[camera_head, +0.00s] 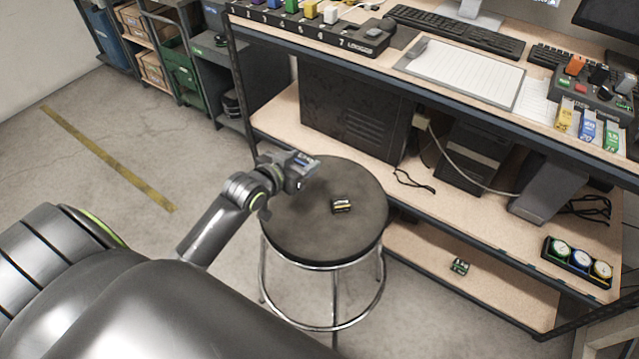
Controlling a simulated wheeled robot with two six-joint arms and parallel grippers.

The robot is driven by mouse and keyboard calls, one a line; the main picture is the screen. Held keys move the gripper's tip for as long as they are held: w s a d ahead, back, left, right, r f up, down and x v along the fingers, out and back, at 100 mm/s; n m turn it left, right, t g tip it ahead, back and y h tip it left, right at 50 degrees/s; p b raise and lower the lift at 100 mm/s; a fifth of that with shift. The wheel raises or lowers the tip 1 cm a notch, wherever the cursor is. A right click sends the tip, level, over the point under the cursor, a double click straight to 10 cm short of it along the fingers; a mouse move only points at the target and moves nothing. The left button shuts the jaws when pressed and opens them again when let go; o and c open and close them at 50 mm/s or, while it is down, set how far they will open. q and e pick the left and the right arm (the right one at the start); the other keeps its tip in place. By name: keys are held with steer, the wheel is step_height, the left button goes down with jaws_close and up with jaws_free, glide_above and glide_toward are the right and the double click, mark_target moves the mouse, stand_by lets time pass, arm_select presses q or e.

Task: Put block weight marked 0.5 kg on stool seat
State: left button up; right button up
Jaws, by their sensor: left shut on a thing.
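The round dark stool seat (300,235) stands on chrome legs in the middle of the view. A small dark block weight (342,206) with yellow and white markings lies on the seat, right of its middle. Another small dark block with green and white markings (460,266) lies on the lowest bench shelf. Their mass marks are too small to read. My left gripper (305,172) is over the far left part of the seat, left of and apart from the block there. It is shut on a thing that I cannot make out. My right gripper is not in view.
The workbench (400,78) stands behind and right of the stool, with a labelled rack (310,30) and keyboard on top. A dark computer case (352,112) is on its middle shelf. Three round gauges (580,260) sit at right. The floor at left is clear.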

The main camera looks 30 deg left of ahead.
arm_select(q)
step_height(320, 180, down, 3)
steer(key=shift+s+f, duration=0.1)
steer(key=shift+s, duration=0.05)
steer(key=shift+f+b, duration=0.65)
steer(key=shift+f, duration=1.7)
